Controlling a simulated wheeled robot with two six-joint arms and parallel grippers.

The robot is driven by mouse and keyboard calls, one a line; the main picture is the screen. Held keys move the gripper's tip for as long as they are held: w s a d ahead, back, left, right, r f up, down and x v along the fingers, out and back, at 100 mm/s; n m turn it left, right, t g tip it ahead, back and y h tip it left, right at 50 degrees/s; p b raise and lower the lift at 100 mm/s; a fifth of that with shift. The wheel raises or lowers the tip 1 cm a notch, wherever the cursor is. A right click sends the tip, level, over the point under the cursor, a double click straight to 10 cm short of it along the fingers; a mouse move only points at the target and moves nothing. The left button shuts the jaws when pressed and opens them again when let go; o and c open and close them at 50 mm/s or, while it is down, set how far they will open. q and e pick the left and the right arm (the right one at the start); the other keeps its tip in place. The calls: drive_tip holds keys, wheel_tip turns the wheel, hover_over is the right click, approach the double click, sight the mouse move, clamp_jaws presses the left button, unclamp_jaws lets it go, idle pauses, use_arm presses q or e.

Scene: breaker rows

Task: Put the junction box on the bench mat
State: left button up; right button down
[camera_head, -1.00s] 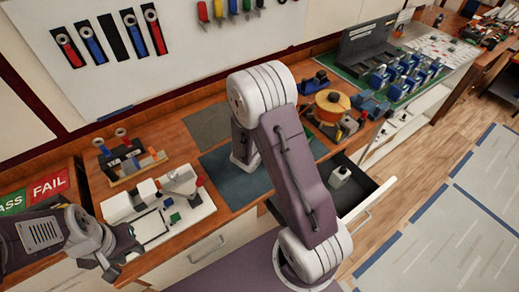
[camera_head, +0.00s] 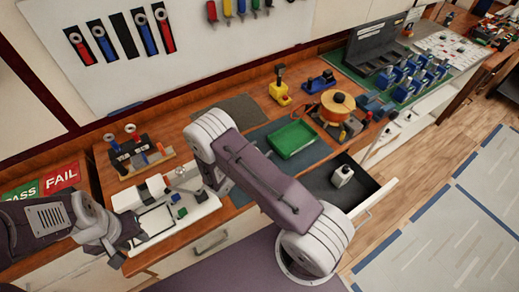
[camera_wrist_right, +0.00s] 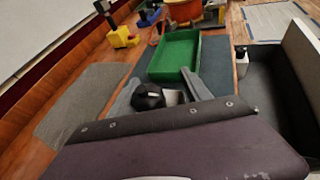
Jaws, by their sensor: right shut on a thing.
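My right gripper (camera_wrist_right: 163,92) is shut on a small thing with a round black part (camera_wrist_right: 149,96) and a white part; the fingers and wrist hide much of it. I cannot tell for sure that it is the junction box. In the head view my own arm hides this gripper. A dark teal mat (camera_head: 246,190) and a grey mat (camera_head: 238,108) lie on the bench; I cannot tell which is the bench mat. The teal mat carries a green tray (camera_head: 293,139). My left gripper (camera_head: 128,240) is over the front bench edge, by the white board; its jaw opening is unclear.
An open drawer (camera_head: 367,193) holds a small white bottle (camera_head: 342,175) with a dark top. An orange spool (camera_head: 337,103) and a yellow-based device (camera_head: 280,92) stand behind the tray. A white fixture board (camera_head: 195,212) lies at the bench's left front.

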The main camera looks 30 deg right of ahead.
drive_tip(key=shift+s, duration=0.25)
drive_tip(key=c, duration=0.7)
unclamp_jaws()
drive_tip(key=shift+o, duration=1.2)
use_arm(q)
drive_tip(key=shift+s+f, duration=0.15)
drive_tip(key=shift+s, duration=0.05)
use_arm(e)
drive_tip(key=shift+f, duration=0.1)
